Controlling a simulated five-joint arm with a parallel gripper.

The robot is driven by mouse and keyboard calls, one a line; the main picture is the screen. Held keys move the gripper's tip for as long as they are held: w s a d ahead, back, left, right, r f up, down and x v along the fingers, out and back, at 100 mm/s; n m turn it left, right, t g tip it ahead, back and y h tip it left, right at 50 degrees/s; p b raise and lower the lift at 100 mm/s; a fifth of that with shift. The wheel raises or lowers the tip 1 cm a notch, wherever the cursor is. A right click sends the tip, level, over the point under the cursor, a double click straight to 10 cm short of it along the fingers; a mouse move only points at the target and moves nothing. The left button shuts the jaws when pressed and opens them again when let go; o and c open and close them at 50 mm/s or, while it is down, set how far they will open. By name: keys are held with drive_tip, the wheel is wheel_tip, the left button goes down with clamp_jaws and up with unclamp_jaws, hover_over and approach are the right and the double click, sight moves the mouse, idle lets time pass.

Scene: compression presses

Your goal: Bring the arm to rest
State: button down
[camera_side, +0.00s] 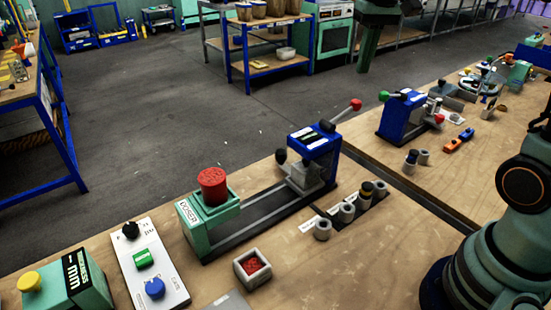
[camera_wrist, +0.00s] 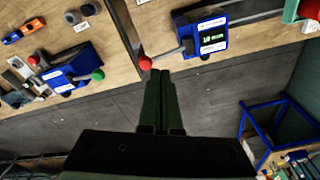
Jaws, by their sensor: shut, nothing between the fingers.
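My gripper (camera_side: 363,70) hangs at the top of the side view, with its dark green fingers pointing down and together. In the wrist view the gripper (camera_wrist: 160,73) is shut and empty. Its fingertips appear just beside the red lever knob (camera_wrist: 145,62) of a blue press (camera_wrist: 205,38). In the side view that red knob (camera_side: 356,104) is below the fingertips in the picture, with a visible gap. The blue press (camera_side: 314,143) stands on a dark rail on the wooden bench.
A second blue press (camera_side: 402,116) with a green knob stands on the right bench. A red-topped doser (camera_side: 212,188), several grey cups (camera_side: 347,212) and a control panel (camera_side: 150,268) with knobs occupy the near bench. The grey floor (camera_side: 200,110) behind is open.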

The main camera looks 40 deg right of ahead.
drive_tip(key=s+a+f+n+t, duration=0.4)
drive_tip(key=s+a, duration=0.4)
drive_tip(key=s, duration=0.3)
drive_tip(key=shift+s+a+f, duration=0.15)
drive_tip(key=shift+a+f, duration=0.15)
drive_tip(key=shift+f, duration=0.05)
